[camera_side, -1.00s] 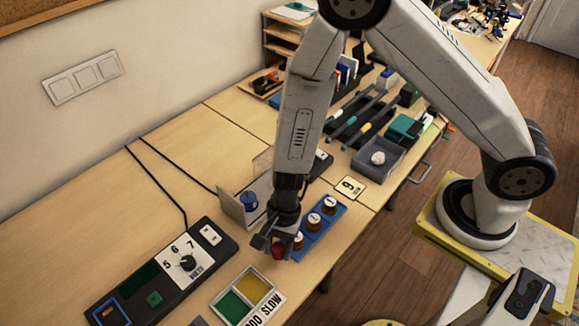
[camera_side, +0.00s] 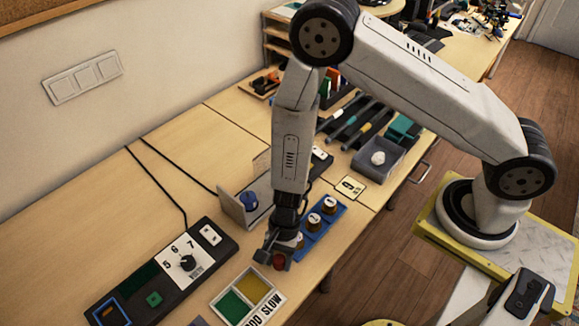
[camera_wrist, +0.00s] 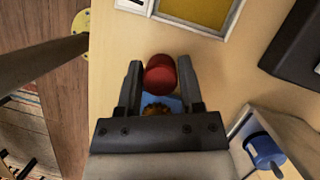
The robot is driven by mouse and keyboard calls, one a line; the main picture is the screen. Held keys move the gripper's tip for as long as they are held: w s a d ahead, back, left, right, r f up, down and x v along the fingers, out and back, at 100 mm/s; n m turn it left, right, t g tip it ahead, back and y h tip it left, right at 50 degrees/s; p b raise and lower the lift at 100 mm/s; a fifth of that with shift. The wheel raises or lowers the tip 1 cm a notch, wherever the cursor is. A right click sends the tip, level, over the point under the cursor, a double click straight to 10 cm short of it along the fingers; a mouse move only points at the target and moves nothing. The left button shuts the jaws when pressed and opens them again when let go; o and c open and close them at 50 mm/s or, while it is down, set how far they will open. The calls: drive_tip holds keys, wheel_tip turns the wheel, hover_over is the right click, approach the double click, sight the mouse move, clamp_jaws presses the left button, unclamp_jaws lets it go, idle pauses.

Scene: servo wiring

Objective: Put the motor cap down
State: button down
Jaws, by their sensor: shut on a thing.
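A red motor cap (camera_side: 280,262) is held between the fingertips of my gripper (camera_side: 275,257). In the wrist view the red cap (camera_wrist: 160,75) sits between the two dark fingers of my gripper (camera_wrist: 160,80), which are shut on it. In the side view it is beside the near end of the blue rack (camera_side: 325,226) and behind the green-and-yellow sorting tray (camera_side: 266,275). Part of the rack, with a brown-and-gold piece, shows below the cap in the wrist view. I cannot tell whether the cap touches the table.
A black control box (camera_side: 160,275) with a volts dial stands left. A stand with a blue motor (camera_side: 249,201) is behind my gripper. A "SLOW" label lies along the sorting tray. A grey bin (camera_side: 384,165) and a number card (camera_side: 349,187) lie further right. Bare table separates rack and tray.

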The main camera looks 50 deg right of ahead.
drive_tip(key=shift+f, duration=1.05)
drive_tip(key=shift+f, duration=0.1)
drive_tip(key=shift+c, duration=1.2)
unclamp_jaws()
drive_tip(key=v, duration=1.2)
drive_tip(key=shift+w+d, duration=0.1)
